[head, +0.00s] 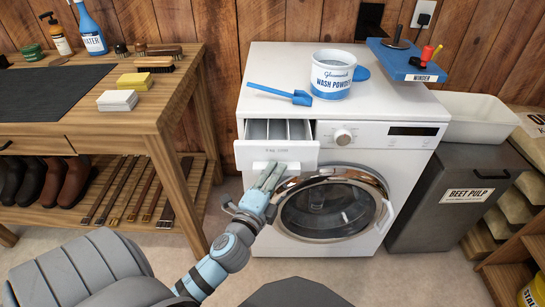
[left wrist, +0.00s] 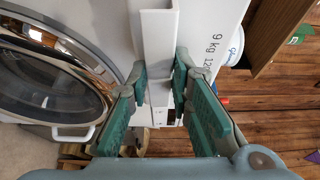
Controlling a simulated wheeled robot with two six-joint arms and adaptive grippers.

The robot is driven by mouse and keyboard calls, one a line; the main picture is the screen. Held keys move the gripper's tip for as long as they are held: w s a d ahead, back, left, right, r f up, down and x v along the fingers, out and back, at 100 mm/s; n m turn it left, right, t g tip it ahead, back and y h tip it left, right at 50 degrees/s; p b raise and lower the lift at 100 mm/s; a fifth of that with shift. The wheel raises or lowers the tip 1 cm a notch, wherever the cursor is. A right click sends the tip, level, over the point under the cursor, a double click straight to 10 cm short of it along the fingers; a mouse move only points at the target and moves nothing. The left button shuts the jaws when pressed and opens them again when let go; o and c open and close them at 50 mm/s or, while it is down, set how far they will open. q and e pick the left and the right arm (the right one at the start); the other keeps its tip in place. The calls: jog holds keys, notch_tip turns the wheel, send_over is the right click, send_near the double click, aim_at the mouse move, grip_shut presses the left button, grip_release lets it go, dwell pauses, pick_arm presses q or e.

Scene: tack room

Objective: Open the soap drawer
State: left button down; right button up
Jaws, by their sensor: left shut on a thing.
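The soap drawer (head: 295,152) is at the upper left of the white washing machine (head: 385,168). It stands pulled out, with its divided compartments showing from above. My left gripper (head: 268,174) is at the drawer's front from below, shut on the drawer handle (head: 262,165). In the left wrist view the white handle (left wrist: 160,60) lies between the green finger pads, beside the drawer front (left wrist: 215,35) with its printed text. My right gripper is not in view.
A wash powder tub (head: 332,78) and blue scoop (head: 282,93) sit on the machine top. The round glass door (head: 325,208) is below the drawer and looks shut. A wooden bench (head: 150,120) stands left, a grey beet pulp bin (head: 450,200) right.

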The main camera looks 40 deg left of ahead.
pick_arm(q)
jog(key=s+d, duration=0.4)
jog(key=s, duration=0.1)
jog(key=shift+s+f, duration=0.2)
jog(key=shift+f, duration=0.05)
jog(key=c, duration=1.5)
grip_release()
jog(key=shift+w+a, duration=0.1)
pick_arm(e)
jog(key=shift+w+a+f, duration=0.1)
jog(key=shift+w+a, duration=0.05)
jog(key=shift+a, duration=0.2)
pick_arm(q)
jog(key=v, duration=0.7)
jog(key=shift+s, duration=0.25)
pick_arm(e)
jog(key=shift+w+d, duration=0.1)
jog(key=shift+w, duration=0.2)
